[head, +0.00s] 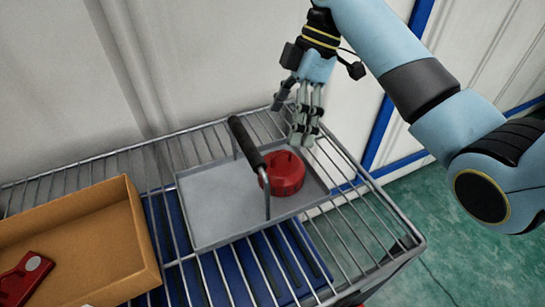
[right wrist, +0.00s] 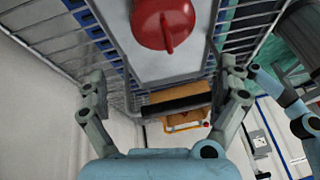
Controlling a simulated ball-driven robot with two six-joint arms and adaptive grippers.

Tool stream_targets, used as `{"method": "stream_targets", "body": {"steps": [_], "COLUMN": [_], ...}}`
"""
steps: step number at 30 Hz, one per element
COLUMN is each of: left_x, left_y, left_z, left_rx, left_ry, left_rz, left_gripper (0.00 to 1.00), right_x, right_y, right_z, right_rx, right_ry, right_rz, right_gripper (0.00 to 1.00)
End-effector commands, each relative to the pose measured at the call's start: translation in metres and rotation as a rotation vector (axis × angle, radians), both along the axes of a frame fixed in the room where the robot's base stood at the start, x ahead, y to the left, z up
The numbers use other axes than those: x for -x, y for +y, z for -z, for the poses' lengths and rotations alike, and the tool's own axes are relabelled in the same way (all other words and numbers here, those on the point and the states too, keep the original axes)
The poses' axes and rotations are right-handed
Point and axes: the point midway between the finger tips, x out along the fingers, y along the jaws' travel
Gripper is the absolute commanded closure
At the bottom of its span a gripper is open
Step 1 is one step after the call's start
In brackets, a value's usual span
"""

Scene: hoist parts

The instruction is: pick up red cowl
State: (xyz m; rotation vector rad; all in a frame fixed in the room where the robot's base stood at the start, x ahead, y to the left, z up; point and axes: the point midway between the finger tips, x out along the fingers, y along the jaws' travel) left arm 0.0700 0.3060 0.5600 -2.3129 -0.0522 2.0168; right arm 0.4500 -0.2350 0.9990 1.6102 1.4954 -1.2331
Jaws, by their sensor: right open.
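The red cowl (head: 286,174) is a round red part that sits on a grey metal tray (head: 212,207), right of the tray's middle. The cowl also shows at the top of the right wrist view (right wrist: 163,24), with a raised ridge on it. My right gripper (head: 292,122) is open and empty, above and behind the cowl near the tray's back edge, and apart from it. In the right wrist view its fingers (right wrist: 165,80) are spread wide, and the cowl lies beyond them. My left gripper is out of view.
A black handle (head: 246,142) on metal posts stands above the tray, close beside the cowl's left side. The tray rests on a wire rack (head: 345,225). An orange-brown box (head: 90,222) holding a red part (head: 22,280) stands at left. A wall is behind.

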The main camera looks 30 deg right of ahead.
Motion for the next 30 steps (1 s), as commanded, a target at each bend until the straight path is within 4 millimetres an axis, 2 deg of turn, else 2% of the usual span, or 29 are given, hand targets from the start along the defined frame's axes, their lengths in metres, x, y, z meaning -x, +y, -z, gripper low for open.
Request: {"method": "stream_targets", "body": {"steps": [6, 10, 14, 21, 30], "left_x": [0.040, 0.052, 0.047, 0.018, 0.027], "left_y": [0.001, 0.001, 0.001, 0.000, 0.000], "left_z": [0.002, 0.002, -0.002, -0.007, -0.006], "left_rx": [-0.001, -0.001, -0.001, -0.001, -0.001], "left_ry": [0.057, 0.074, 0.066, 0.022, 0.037], "left_rz": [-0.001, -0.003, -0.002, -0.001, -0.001], "left_gripper": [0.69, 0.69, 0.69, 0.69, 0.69], "right_x": [0.004, 0.004, 0.007, 0.011, 0.011], "right_y": [0.016, 0.019, 0.024, 0.036, 0.037], "right_z": [0.034, 0.044, 0.056, 0.089, 0.094], "right_rx": [-0.003, 0.000, -0.002, 0.000, 0.001], "right_ry": [0.004, 0.002, 0.005, 0.003, 0.001], "right_rz": [0.002, 0.001, 0.002, 0.002, 0.003], "right_gripper": [0.00, 0.00, 0.00, 0.00, 0.01]}}
